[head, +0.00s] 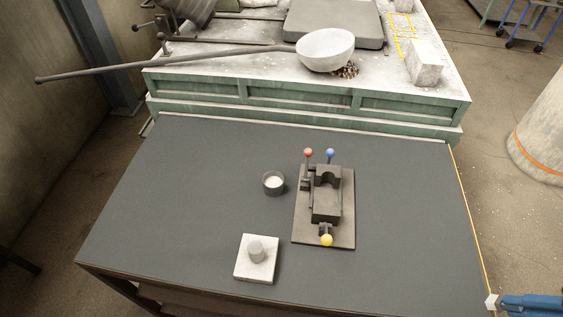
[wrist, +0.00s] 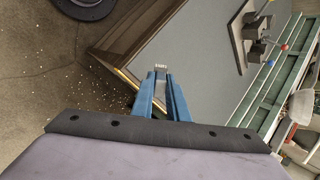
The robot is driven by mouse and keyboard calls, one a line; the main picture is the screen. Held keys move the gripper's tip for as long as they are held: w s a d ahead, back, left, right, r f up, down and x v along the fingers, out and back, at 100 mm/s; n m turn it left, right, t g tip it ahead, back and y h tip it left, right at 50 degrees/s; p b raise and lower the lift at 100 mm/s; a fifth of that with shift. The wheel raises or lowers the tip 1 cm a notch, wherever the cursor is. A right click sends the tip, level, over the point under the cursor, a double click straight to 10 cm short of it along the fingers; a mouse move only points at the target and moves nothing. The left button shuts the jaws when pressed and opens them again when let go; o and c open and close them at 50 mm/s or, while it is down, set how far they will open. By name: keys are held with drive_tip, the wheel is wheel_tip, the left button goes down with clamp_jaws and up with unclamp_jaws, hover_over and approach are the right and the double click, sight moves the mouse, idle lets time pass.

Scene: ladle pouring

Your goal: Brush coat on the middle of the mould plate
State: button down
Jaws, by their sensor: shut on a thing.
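My gripper (head: 497,303) is at the bottom right of the head view, beyond the table's right edge. Its blue fingers also show in the wrist view (wrist: 160,82), close together on a small pale piece (head: 491,302). The piece sticks out at the fingertips (wrist: 160,66) and looks like a brush head, but is too small to tell. A dark mould (head: 327,205) with red, blue and yellow knobs stands on a dark plate (head: 343,236). A small cup (head: 273,184) of white coat stands left of it. No white coat is visible on the mould or plate.
A pale square block (head: 243,272) with a short cylinder on top sits near the table's front. Behind the dark table (head: 170,200), a green-sided bench (head: 300,97) carries a long-handled ladle (head: 325,52). The table's right side is clear.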

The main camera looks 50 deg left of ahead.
drive_tip(key=shift+a, duration=0.1)
idle(0.3)
drive_tip(key=w+a+r+n+g+h+p, duration=0.1)
drive_tip(key=w+a+n+h+p, duration=0.15)
drive_tip(key=a+n, duration=0.7)
drive_tip(key=w+a+r+n+g+h+p, duration=0.1)
drive_tip(key=a+n+h+p, duration=0.3)
drive_tip(key=a, duration=1)
drive_tip(key=s+a+n+t+p, duration=0.1)
drive_tip(key=s+a+n, duration=0.3)
drive_tip(key=a, duration=0.4)
drive_tip(key=s+a+r+n+t+p, duration=0.1)
drive_tip(key=s+a+n, duration=0.4)
drive_tip(key=a, duration=0.4)
drive_tip(key=s+a+r+n+t+p, duration=0.1)
drive_tip(key=s+a+n, duration=0.3)
drive_tip(key=a, duration=0.5)
drive_tip(key=shift+s+n+t, duration=0.3)
drive_tip(key=shift+n, duration=0.35)
drive_tip(key=shift+f+b, duration=1.55)
drive_tip(key=shift+f, duration=1.1)
drive_tip(key=shift+f+b, duration=0.35)
drive_tip(key=shift+f, duration=0.25)
